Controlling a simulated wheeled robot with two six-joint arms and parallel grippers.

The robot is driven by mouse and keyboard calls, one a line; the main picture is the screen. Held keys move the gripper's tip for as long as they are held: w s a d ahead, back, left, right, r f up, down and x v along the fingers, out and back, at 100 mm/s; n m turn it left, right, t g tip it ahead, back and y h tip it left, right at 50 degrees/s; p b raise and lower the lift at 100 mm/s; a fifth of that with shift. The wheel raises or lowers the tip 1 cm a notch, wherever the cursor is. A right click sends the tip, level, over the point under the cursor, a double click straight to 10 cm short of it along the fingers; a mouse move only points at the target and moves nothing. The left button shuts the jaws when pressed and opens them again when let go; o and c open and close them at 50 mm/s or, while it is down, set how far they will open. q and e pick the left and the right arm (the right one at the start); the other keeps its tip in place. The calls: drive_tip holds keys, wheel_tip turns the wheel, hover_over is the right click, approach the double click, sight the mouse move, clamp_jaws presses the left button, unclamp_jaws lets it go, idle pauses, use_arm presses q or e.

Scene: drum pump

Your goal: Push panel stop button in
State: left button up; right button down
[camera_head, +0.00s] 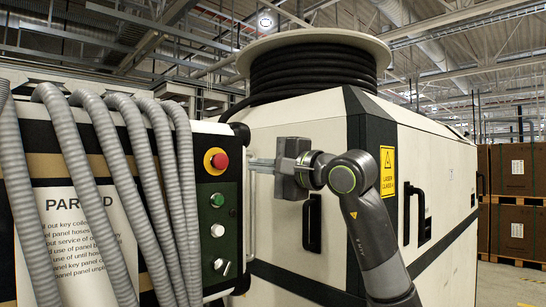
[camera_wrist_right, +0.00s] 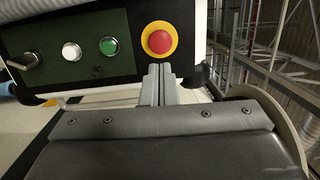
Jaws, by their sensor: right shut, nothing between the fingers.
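The stop button (camera_head: 219,161) is a red mushroom head on a yellow ring, at the top of the dark green control panel (camera_head: 216,260). It also shows in the right wrist view (camera_wrist_right: 159,41), just beyond my fingertips. My right gripper (camera_head: 252,165) is shut and empty, its fingers pointing left toward the button. In the head view a gap shows between the fingertips and the button. In the right wrist view the fingertips (camera_wrist_right: 160,70) sit just below the yellow ring. My left gripper is not in view.
Below the stop button are a green button (camera_head: 217,200), a white button (camera_head: 217,230) and a key switch (camera_head: 221,265). Grey hoses (camera_head: 127,180) hang over a printed sign (camera_head: 85,240) at left. A cream cabinet with black handles (camera_head: 312,222) stands behind my gripper.

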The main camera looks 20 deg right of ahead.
sight(223, 162)
drive_tip(key=p+x, duration=0.4)
drive_tip(key=x, duration=0.4)
drive_tip(key=shift+w+r, duration=0.1)
drive_tip(key=shift+w, duration=0.1)
